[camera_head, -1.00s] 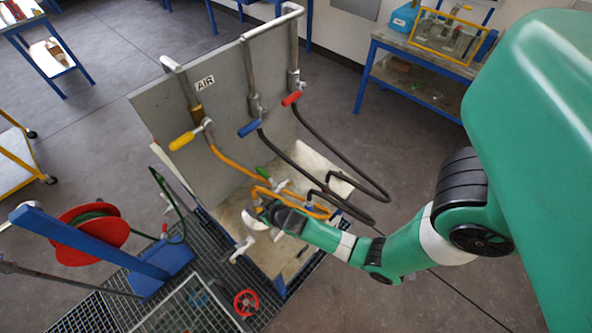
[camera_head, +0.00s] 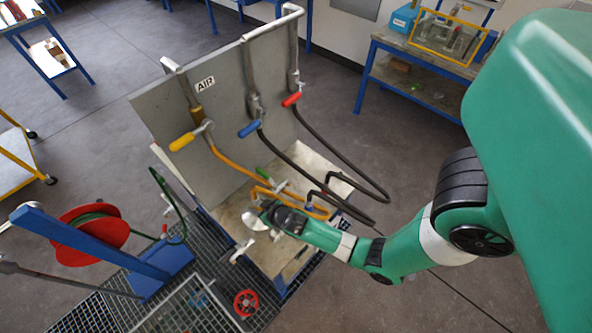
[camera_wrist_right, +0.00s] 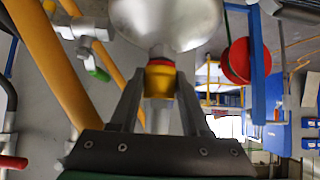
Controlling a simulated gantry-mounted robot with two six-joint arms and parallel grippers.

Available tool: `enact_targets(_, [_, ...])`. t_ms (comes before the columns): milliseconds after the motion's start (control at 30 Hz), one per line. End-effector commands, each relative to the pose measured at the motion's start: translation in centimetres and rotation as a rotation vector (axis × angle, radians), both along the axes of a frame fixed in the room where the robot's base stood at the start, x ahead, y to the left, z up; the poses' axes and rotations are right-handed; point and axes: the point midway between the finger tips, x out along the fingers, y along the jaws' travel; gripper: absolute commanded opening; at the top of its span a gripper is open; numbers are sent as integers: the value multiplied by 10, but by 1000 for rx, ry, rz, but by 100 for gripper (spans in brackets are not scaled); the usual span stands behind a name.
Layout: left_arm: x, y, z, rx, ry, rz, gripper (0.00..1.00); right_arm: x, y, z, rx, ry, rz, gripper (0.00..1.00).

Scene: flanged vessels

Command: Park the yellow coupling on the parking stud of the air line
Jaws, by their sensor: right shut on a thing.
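The yellow coupling (camera_wrist_right: 160,86), with a red ring at its far end, sits between the fingers of my right gripper (camera_wrist_right: 161,78) in the right wrist view. The gripper is shut on it. In the head view the right gripper (camera_head: 268,211) is low over the pale base plate of the stand, and the coupling is too small to make out. A silver rounded body (camera_wrist_right: 167,20) lies just beyond the coupling; I cannot tell whether they touch. The air line's orange hose (camera_head: 232,164) runs down from the yellow-handled valve (camera_head: 183,141) under the AIR label. I cannot identify the parking stud. My left gripper is out of view.
Dark hoses (camera_head: 322,178) from the blue- and red-handled valves loop close to my right gripper. A red hose reel (camera_head: 92,234) on a blue stand is at left. A red handwheel (camera_head: 246,303) sits over the floor grating in front.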

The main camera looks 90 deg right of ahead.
Motion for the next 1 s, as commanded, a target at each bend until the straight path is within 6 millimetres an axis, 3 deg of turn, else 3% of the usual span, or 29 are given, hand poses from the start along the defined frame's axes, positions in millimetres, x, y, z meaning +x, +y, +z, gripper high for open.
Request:
enact_targets(700, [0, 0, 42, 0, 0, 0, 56, 0, 0, 45, -1, -2, 0, 0])
enact_targets(1000, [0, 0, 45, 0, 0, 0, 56, 0, 0, 49, -1, -1, 0, 0])
